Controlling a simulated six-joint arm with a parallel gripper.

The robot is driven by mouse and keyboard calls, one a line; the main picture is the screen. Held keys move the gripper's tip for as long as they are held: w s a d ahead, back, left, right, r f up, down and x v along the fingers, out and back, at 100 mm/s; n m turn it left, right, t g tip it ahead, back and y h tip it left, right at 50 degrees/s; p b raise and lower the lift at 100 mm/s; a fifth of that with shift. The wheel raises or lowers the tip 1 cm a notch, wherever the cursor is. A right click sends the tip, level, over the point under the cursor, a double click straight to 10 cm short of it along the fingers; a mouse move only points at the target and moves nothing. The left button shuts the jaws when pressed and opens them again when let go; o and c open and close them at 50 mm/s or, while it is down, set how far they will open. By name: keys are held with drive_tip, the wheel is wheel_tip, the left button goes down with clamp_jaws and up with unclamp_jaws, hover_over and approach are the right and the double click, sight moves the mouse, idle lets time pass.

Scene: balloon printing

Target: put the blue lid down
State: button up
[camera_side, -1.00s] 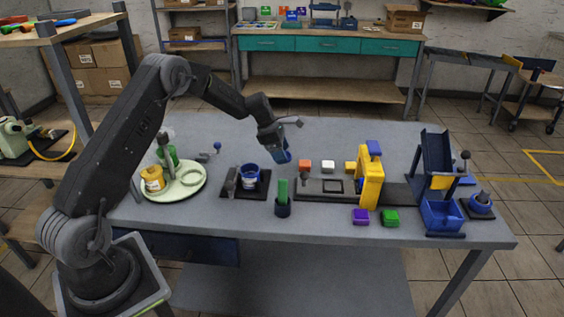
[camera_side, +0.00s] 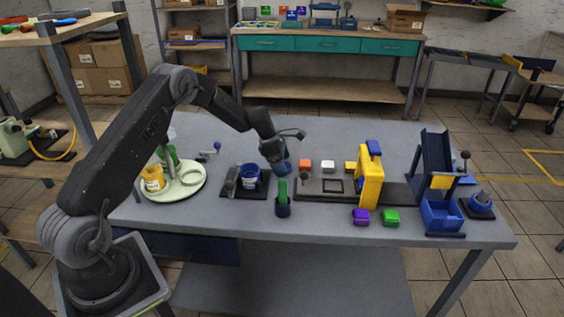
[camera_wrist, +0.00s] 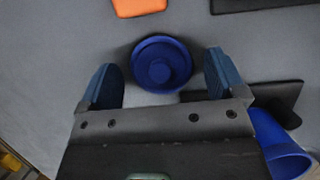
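The blue lid (camera_wrist: 160,63) is a round disc with a raised knob, seen from above in the wrist view. It appears to lie flat on the grey table. My gripper (camera_wrist: 162,75) is open, its two blue fingers on either side of the lid with a visible gap at each side. The lid cannot be made out apart from the blue fingers there.
An orange block (camera_wrist: 140,6) lies just beyond the lid. The blue pot (camera_side: 249,170) stands on a dark plate left of my gripper.

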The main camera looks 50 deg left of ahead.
drive_tip(key=shift+o, duration=0.2)
drive_tip(key=v, duration=1.2)
drive_tip(key=s+d+r+m+y, duration=0.1)
drive_tip(key=s+d+r+m, duration=0.45)
drive_tip(key=d+r, duration=0.35)
drive_tip(key=s+d+r+m, duration=0.7)
drive_tip(key=s+r+m, duration=0.1)
drive_tip(key=s+d+m+t+y, duration=0.1)
drive_tip(key=s+d+m, duration=0.2)
drive_tip(key=s+m, duration=0.3)
drive_tip(key=s+d+m+t+y, duration=0.1)
drive_tip(key=s+d+m, duration=0.2)
drive_tip(key=s+m, duration=0.4)
drive_tip(key=s, duration=0.6)
drive_tip(key=shift+d+f, duration=0.3)
drive_tip(key=shift+f, duration=0.1)
drive_tip(key=shift+m, duration=0.25)
drive_tip(key=shift+c, duration=0.3)
